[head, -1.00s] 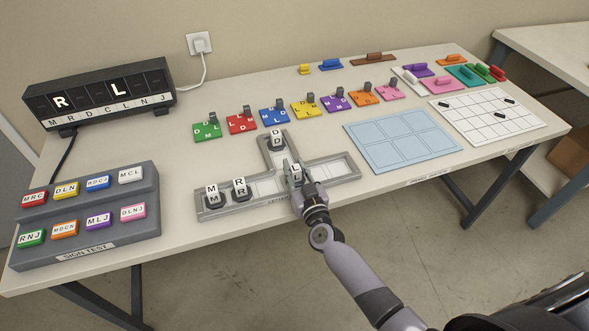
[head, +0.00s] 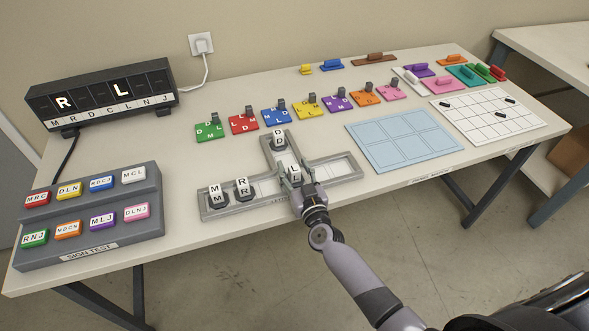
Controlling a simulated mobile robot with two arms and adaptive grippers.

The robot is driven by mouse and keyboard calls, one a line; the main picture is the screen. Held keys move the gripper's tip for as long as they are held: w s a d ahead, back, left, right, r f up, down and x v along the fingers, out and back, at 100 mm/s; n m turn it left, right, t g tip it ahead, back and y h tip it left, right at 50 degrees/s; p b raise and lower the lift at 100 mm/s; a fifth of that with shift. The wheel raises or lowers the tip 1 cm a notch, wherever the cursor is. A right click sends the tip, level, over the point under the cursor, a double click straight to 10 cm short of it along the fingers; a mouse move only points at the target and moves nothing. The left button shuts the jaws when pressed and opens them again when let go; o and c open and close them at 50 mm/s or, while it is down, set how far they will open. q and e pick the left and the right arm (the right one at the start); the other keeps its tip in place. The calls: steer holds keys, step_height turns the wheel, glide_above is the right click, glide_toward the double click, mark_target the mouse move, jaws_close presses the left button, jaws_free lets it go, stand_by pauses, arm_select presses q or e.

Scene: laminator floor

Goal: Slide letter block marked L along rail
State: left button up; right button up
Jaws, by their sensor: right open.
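The letter block marked L (head: 294,174) stands in the grey rail (head: 340,173), near the junction where the back branch meets the front channel. My right gripper (head: 301,187) is at the block, on its near side, and partly hides its lower part. Its jaws are open; whether the fingers touch the block cannot be told. The D block (head: 278,138) stands at the far end of the back branch. The R block (head: 243,188) and the M block (head: 216,195) stand in the left part of the rail. My left gripper is not in view.
The rail's right arm is empty. Several coloured letter tiles (head: 276,115) with grey handles stand in a row behind the rail. A grey sign test panel (head: 150,200) is at the left, a lit display (head: 100,95) behind it. A blue grid mat (head: 405,138) lies to the right.

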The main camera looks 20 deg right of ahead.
steer(key=shift+s, duration=0.2)
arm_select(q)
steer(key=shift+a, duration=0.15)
arm_select(e)
steer(key=s, duration=1.1)
steer(key=shift+s, duration=0.35)
steer(key=shift+o, duration=0.2)
steer(key=shift+w+d+r, duration=0.1)
